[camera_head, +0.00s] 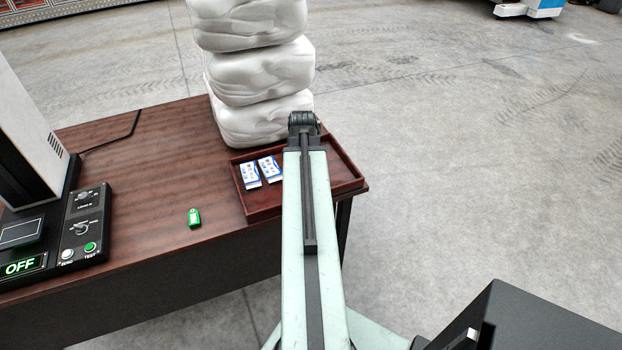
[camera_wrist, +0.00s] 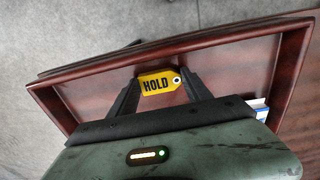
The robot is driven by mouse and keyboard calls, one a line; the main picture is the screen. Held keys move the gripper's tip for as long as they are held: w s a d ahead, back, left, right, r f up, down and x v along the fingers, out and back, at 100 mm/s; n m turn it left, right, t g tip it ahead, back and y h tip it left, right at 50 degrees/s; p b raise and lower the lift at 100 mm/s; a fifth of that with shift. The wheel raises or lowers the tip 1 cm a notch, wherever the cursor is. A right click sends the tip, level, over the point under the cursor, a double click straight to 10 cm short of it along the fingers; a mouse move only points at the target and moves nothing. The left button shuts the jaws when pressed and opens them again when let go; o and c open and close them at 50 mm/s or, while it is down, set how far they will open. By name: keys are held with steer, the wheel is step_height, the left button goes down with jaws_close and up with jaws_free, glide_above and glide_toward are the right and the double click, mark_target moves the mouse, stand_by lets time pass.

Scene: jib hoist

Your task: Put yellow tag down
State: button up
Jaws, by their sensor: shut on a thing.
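The yellow tag (camera_wrist: 157,84), with HOLD in black letters and a ringed hole at its right end, shows in the wrist view. My gripper (camera_wrist: 161,79) is shut on it, with one dark finger at each side of the tag. Both are over the floor of the dark red-brown tray (camera_wrist: 92,92). I cannot tell whether the tag touches the tray floor. In the head view the tray (camera_head: 342,165) sits at the desk's right corner, and my arm hides the tag and the fingers.
Two white-and-blue packets (camera_head: 259,172) lie in the tray's left part. A stack of white wrapped bundles (camera_head: 262,75) stands just behind the tray. A green tag (camera_head: 194,217) lies on the desk (camera_head: 150,165). A control panel (camera_head: 85,222) reading OFF stands at left.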

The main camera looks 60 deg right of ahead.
steer(key=o, duration=1.5)
steer(key=shift+f, duration=0.1)
steer(key=shift+c, duration=0.2)
step_height(320, 180, up, 12)
steer(key=p, duration=1.2)
